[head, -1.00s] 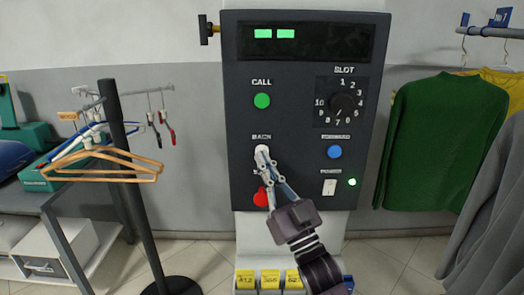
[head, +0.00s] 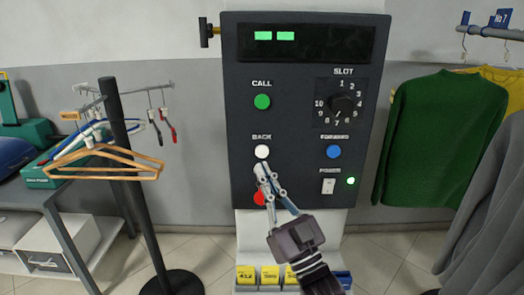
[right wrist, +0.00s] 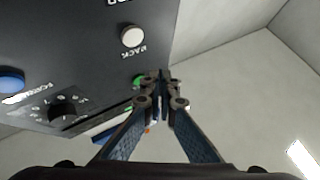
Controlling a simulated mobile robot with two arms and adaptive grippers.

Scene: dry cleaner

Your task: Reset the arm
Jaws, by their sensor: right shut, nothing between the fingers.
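My right gripper (head: 262,172) is shut and empty in front of the dark control panel (head: 300,185). In the head view its fingertips are just below the white BACK button (head: 262,152), and its fingers partly cover the red button (head: 260,198). In the right wrist view the shut fingertips (right wrist: 160,78) point past the panel, with the white button (right wrist: 132,36) to their upper left. The gap between fingertips and panel is hard to judge. My left gripper is not in view.
The panel also has a green CALL button (head: 262,102), a blue FORWARD button (head: 333,152), a SLOT dial (head: 342,103) and a POWER switch (head: 328,186). A hanger stand (head: 135,180) is at left. A green sweater (head: 440,140) hangs at right. Yellow number tags (head: 270,275) sit below the panel.

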